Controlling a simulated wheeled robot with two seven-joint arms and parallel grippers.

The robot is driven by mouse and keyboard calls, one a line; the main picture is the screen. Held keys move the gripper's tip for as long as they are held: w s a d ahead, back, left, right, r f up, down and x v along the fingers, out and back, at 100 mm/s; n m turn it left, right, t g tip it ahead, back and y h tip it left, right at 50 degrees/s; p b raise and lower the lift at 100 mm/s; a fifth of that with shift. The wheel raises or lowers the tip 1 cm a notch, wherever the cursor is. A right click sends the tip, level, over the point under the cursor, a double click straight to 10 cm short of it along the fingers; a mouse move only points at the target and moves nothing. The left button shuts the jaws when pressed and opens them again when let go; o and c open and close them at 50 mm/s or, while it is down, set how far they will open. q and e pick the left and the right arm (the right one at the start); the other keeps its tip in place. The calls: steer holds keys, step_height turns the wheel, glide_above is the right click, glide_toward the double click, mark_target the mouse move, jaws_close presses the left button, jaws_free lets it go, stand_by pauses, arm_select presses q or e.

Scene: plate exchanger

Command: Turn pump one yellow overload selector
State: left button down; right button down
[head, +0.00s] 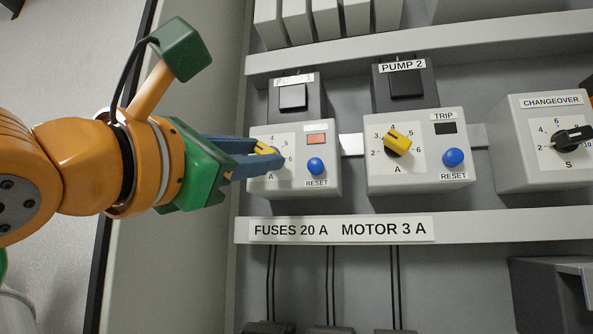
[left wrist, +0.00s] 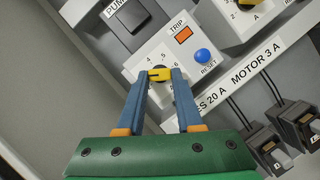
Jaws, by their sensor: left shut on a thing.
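The pump one overload unit (head: 330,184) is a light grey box under the black PUMP 1 block, left of the PUMP 2 unit. Its yellow selector (head: 265,148) is mostly hidden by my left gripper (head: 268,158) in the head view. In the left wrist view, my left gripper (left wrist: 160,75) has its two blue fingers closed on either side of the yellow selector (left wrist: 159,75), on a white dial with numbers around it. An orange trip window (head: 316,139) and a blue RESET button (head: 316,165) sit right of the dial. My right gripper is not in view.
The PUMP 2 unit (head: 430,180) stands close on the right with a yellow selector (head: 398,142) and a blue button. A CHANGEOVER box (head: 510,170) with a black knob is at far right. A labelled ledge (head: 470,227) runs below.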

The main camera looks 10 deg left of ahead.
arm_select(q)
steer(key=shift+r+m+h, duration=0.15)
steer(key=shift+m+h, duration=0.15)
steer(key=shift+m, duration=0.3)
steer(key=c, duration=0.6)
jaws_free()
steer(key=shift+o, duration=0.2)
steer(key=b+v, duration=0.4)
steer(key=v, duration=0.3)
steer(key=shift+s, duration=0.2)
steer(key=shift+w, duration=0.2)
